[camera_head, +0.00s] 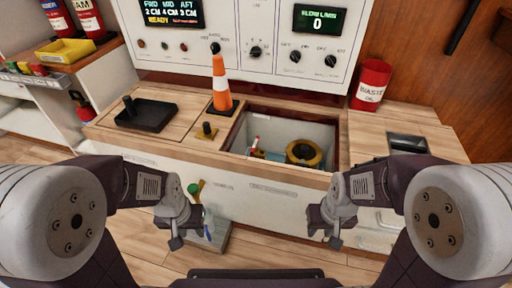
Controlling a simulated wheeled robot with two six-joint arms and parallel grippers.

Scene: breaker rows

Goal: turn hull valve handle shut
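A small red handle (256,142) stands up inside an open well (284,124) in the counter, beside blue-grey fittings; it looks like the hull valve handle. A yellow ring-shaped part (304,153) with a dark centre sits to its right in the well. My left gripper (190,236) is in front of the counter, lower left of the well, fingers apart and empty. My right gripper (323,236) is in front of the counter, lower right of the well, fingers apart and empty. Neither touches the handle. The lower part of the valve is hidden by the well's front wall.
An orange cone (221,84) stands left of the well by a small yellow-based black knob (206,131). A black hatch with a handle (146,114) lies further left. A red waste bin (371,85) stands right. A green-knobbed lever (193,189) is near my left gripper.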

